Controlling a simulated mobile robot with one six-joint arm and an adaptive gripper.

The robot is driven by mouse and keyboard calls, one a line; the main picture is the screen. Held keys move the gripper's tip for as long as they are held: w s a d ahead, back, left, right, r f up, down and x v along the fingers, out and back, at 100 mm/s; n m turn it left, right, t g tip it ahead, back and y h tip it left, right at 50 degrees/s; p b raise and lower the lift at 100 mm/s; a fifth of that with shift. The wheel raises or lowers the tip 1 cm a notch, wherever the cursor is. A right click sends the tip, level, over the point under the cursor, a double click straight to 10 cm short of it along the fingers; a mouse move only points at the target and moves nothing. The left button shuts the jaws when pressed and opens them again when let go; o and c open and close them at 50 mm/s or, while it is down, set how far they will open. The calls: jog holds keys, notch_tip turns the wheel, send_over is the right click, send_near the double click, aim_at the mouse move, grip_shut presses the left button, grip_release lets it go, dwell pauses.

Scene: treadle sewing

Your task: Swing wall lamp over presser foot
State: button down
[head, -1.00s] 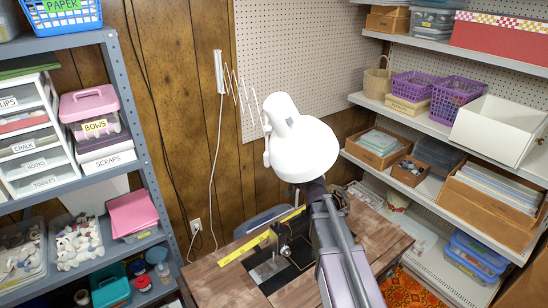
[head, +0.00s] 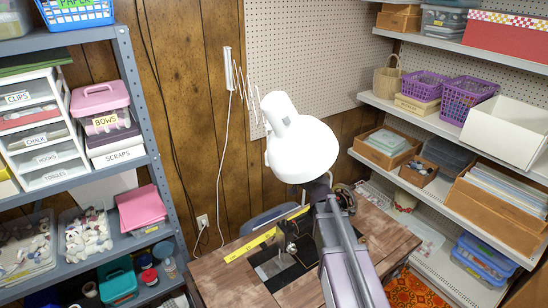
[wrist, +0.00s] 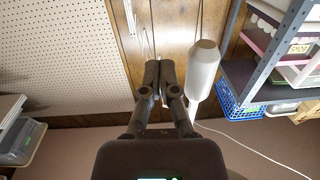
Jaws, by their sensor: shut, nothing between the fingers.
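The white wall lamp (head: 303,150) hangs on its zigzag arm (head: 250,100) from a wall mount (head: 228,68). In the head view its shade appears above the sewing machine (head: 290,228), which is set in the wooden table. The machine's presser foot is too small to make out. My arm rises from below to the shade, and the shade hides my gripper there. In the wrist view my gripper (wrist: 158,88) is shut and empty. A white rounded cylinder (wrist: 203,70), apparently part of the lamp, is just right of the fingers. I cannot tell whether they touch.
The wooden table (head: 222,278) carries a yellow measuring strip (head: 250,245). A grey shelf unit (head: 140,100) with drawers and boxes stands at left. White shelves (head: 400,108) with baskets and boxes line the right. Pegboard (head: 310,50) covers part of the back wall.

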jog(key=shift+w+d, duration=0.95)
jog(key=shift+d, duration=0.3)
jog(key=s+f+g+h, duration=0.1)
jog(key=s+f+g, duration=0.2)
jog(key=s+f, duration=0.1)
jog(key=s+f+g, duration=0.2)
jog(key=s+f, duration=0.2)
jog(key=s+d+f+g+h, duration=0.1)
jog(key=s+f+g, duration=0.2)
jog(key=s+f, duration=0.1)
jog(key=shift+s+m+g+h, duration=0.3)
jog(key=shift+s, duration=0.05)
jog(key=s+d+f+m+g+h, duration=0.3)
jog(key=s+d+h, duration=0.1)
jog(key=s+d, duration=0.2)
jog(key=s+d+f+m+g+h, duration=0.2)
jog(key=s+d+f+m+h, duration=0.1)
jog(key=s+d, duration=0.3)
jog(key=shift+s+d+f+m+g+h, duration=0.35)
jog(key=shift+s+h, duration=0.25)
jog(key=shift+s, duration=0.3)
